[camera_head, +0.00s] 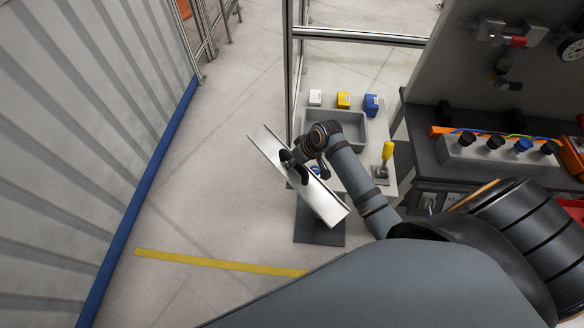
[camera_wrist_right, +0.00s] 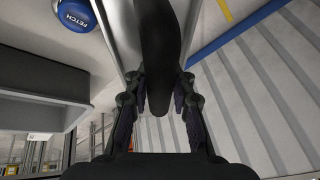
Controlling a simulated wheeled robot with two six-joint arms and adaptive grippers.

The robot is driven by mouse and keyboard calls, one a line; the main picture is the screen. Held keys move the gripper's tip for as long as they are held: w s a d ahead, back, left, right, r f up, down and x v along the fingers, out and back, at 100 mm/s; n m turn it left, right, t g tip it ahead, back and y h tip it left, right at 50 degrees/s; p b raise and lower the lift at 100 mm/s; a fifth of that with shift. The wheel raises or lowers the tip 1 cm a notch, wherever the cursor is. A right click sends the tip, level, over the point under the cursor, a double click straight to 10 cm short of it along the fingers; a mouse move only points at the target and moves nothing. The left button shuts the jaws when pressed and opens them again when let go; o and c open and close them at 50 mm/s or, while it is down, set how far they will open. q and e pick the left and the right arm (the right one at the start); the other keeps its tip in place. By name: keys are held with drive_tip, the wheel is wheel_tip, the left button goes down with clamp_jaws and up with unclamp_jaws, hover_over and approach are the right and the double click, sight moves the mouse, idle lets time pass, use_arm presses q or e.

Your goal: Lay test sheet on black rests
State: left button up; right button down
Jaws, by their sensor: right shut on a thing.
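The test sheet (camera_head: 324,202) is a long pale metal panel with folded edges, held tilted in the air left of the workbench. My right gripper (camera_head: 291,163) is shut on a black handle on the sheet. In the right wrist view my right gripper (camera_wrist_right: 160,100) has its fingers on both sides of the dark handle (camera_wrist_right: 158,45), with the sheet (camera_wrist_right: 120,25) behind it. Two small black blocks, one at the left (camera_head: 442,112) and one at the right (camera_head: 515,119), stand by the orange rail; I cannot tell whether they are the black rests. My left gripper is out of view.
A grey bin (camera_head: 345,128) and white, yellow and blue boxes (camera_head: 343,99) stand on the side table. A yellow-handled tool (camera_head: 387,151) stands beside them. A control box with several knobs (camera_head: 480,152) sits on the bench. A metal post (camera_head: 288,75) rises behind the sheet. Floor at left is clear.

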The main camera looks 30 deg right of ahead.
sight(292, 171)
drive_tip(key=shift+w+a+f, duration=0.1)
drive_tip(key=shift+w+a, duration=0.05)
drive_tip(key=shift+a, duration=0.05)
wheel_tip(292, 171, down, 2)
drive_tip(key=shift+f+p, duration=0.15)
drive_tip(key=shift+p, duration=0.7)
drive_tip(key=shift+f, duration=0.5)
drive_tip(key=shift+f, duration=0.1)
drive_tip(key=c, duration=1.1)
unclamp_jaws()
drive_tip(key=shift+c, duration=0.2)
